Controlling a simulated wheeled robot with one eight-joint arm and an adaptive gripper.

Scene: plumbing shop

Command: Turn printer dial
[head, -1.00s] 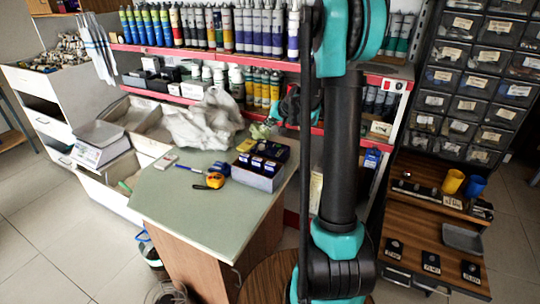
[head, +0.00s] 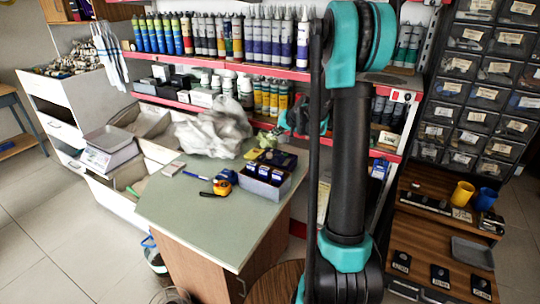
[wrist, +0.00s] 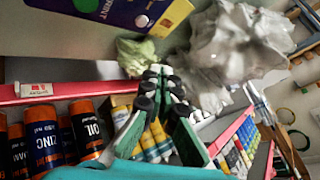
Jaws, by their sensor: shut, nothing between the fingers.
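My gripper (wrist: 162,78) is shut and empty in the wrist view, in front of the shelves and apart from the box. In the head view my gripper (head: 293,118) is small, partly hidden behind my arm, beyond the far end of the green-topped counter (head: 190,215).
An open grey box (head: 262,188), a yellow tape measure (head: 222,187) and a pen lie on the counter. A crumpled plastic bag (head: 215,130) and a green crumpled cloth (wrist: 137,53) are near the gripper. Shelves of bottles and tubes (head: 270,40) stand behind. Floor at left is clear.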

